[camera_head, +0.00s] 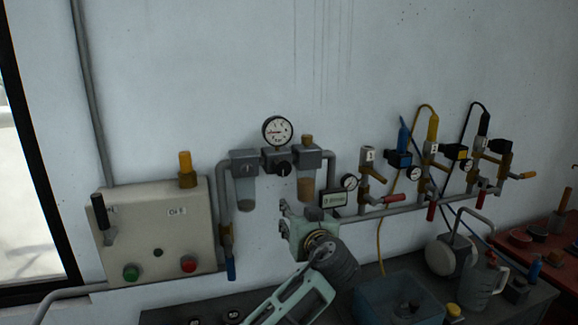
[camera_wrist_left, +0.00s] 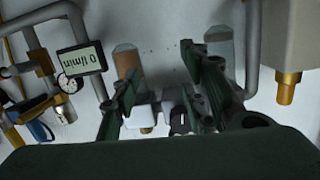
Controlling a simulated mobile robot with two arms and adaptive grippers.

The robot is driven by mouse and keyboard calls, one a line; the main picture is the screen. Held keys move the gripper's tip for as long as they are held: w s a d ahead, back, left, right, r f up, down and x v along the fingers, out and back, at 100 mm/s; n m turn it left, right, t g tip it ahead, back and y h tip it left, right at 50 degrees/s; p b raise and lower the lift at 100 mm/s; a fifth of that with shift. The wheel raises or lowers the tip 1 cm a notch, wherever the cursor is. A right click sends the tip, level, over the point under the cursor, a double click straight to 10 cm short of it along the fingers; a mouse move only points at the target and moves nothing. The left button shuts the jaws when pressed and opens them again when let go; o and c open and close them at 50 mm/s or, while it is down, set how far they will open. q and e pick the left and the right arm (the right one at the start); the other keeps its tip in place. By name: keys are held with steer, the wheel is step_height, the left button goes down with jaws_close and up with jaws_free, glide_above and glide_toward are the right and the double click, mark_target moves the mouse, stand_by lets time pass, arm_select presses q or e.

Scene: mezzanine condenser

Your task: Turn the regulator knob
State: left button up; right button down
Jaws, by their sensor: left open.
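The regulator knob (camera_head: 283,168) is small, black and round. It sits at the front of the regulator, below a round white dial gauge (camera_head: 277,131) and between two filter bowls. My left gripper (camera_head: 296,222) is below the knob and in front of the wall piping, apart from the knob in the head view. In the left wrist view, which looks upside down, the open fingers (camera_wrist_left: 160,90) stand apart. A dark round part that looks like the knob (camera_wrist_left: 180,122) shows low between them, partly hidden by the gripper. My right gripper is not in view.
A beige control box (camera_head: 160,235) with green and red buttons is at left. A small display (camera_head: 335,198) and pipes with coloured valves (camera_head: 432,160) are at right. A blue bin (camera_head: 400,298) and a metal jug (camera_head: 480,280) stand on the bench below.

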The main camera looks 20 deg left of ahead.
arm_select(q)
steer(key=n+t+y, duration=0.1)
steer(key=n+y, duration=0.1)
glide_toward(286, 169)
steer(key=w+a, duration=0.1)
steer(key=p+x, duration=0.4)
steer(key=x, duration=0.3)
steer(key=shift+w+r+p, duration=0.15)
steer(key=shift+w+p, duration=0.15)
steer(key=shift+w, duration=0.1)
steer(key=shift+w+a, duration=0.2)
steer(key=shift+a, duration=0.05)
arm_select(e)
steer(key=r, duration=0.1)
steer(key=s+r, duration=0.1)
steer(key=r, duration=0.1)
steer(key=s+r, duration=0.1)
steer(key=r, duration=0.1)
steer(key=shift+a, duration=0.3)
arm_select(q)
steer(key=shift+w+h, duration=0.15)
steer(key=shift+h, duration=0.15)
steer(key=c, duration=1)
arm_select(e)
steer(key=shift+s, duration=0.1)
